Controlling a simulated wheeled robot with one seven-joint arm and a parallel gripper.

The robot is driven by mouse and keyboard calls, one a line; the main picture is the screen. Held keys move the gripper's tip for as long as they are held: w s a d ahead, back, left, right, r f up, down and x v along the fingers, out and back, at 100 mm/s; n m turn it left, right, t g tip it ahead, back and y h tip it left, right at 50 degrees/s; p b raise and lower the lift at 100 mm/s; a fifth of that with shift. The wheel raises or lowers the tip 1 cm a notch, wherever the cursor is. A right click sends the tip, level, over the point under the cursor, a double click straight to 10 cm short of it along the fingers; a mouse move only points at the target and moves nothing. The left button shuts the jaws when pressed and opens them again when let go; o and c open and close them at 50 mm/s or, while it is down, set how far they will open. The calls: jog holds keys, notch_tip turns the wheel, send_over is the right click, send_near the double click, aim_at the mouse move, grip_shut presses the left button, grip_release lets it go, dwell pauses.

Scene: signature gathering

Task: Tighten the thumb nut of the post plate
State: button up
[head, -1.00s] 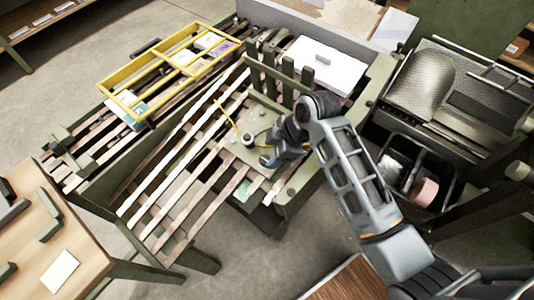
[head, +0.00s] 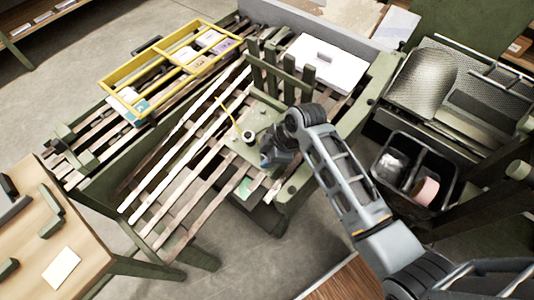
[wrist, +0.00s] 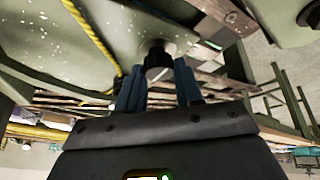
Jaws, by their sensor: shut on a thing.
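The thumb nut (wrist: 158,60) is a dark round knob with a pale line on its end, and it sits against the speckled green post plate (wrist: 120,20) in the wrist view. My gripper (wrist: 158,80) has its two blue fingers on either side of the nut and is shut on it. In the head view my gripper (head: 268,156) is low at the plate (head: 236,150), and its fingertips and the nut in them are hidden. A small dark-topped round piece (head: 249,138) stands on the plate just left of my gripper.
A yellow cord (head: 230,116) runs up from the plate; it also shows in the wrist view (wrist: 92,32). Green upright posts (head: 275,72) stand close behind my gripper. Wooden slats (head: 190,150) lie left. A yellow divided tray (head: 130,75) and a white box (head: 325,65) are farther back.

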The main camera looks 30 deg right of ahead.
jog(key=c, duration=0.5)
jog(key=shift+o, duration=0.2)
jog(key=m+t+h+p, duration=0.1)
jog(key=m, duration=0.2)
jog(key=shift+s+a+m+p, duration=0.1)
jog(key=shift+m+p, duration=0.3)
jog(key=m+h, duration=0.1)
jog(key=m, duration=0.1)
jog(key=m+t+h+p, duration=0.1)
jog(key=m, duration=0.1)
jog(key=shift+t, duration=0.3)
jog(key=m+h, duration=0.2)
jog(key=m, duration=0.3)
jog(key=shift+a+f+b, duration=0.1)
jog(key=shift+a+b, duration=0.05)
jog(key=shift+b, duration=0.25)
jog(key=m+h+b, duration=0.2)
jog(key=m, duration=0.3)
jog(key=shift+h, duration=0.4)
jog(key=shift+g, duration=0.4)
